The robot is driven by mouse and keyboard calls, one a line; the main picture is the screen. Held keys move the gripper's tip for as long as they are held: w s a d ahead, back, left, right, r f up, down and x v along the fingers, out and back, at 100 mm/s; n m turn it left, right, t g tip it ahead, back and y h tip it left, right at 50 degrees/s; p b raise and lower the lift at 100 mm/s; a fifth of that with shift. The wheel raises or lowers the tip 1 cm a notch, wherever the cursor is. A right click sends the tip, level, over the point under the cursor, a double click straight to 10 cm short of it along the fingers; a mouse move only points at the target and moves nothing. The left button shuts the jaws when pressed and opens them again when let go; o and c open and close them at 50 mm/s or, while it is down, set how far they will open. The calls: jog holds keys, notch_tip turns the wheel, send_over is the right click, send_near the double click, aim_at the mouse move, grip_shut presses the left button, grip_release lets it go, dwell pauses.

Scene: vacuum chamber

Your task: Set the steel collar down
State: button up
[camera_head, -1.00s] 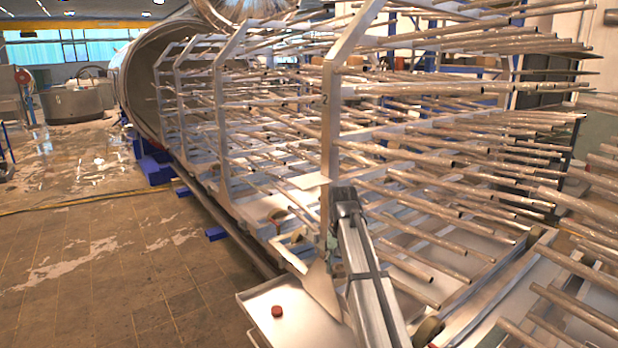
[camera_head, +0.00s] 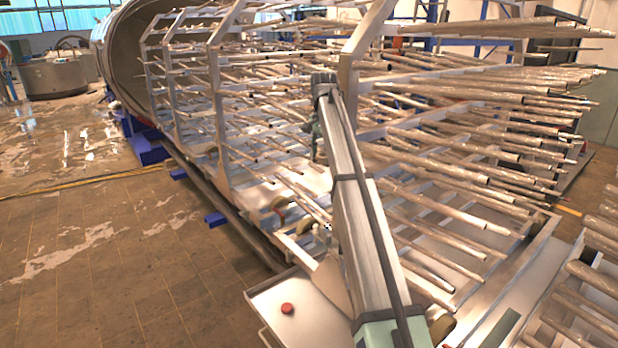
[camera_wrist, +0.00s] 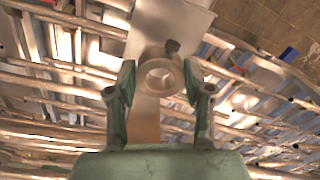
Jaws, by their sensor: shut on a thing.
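The steel collar (camera_wrist: 160,75), a ring with a round hole, sits between the two green fingers of my gripper (camera_wrist: 160,80) in the wrist view. My gripper is shut on it. A flat tan metal plate (camera_wrist: 165,25) shows behind the collar in the wrist view. I cannot tell whether the collar touches this plate. In the head view my gripper (camera_head: 316,148) is small, in front of the rack's rods, and I cannot make out the collar there.
A large rack of tubes (camera_head: 470,160) fills the middle and right, with many rod ends jutting out. A pale tray (camera_head: 310,318) with a red round piece (camera_head: 287,308) stands low in front, left of my arm. The tiled floor (camera_head: 120,270) at left is open.

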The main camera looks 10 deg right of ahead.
aim_at(320, 184)
jog(key=f+p, duration=0.1)
jog(key=f, duration=0.2)
jog(key=shift+w+a+f+p, duration=0.1)
jog(key=shift+w+f+p, duration=0.15)
jog(key=shift+p, duration=0.15)
jog(key=shift+f+p, duration=0.8)
jog(key=shift+f, duration=1.4)
jog(key=shift+f, duration=0.1)
jog(key=o, duration=1.3)
jog(key=shift+o, duration=0.2)
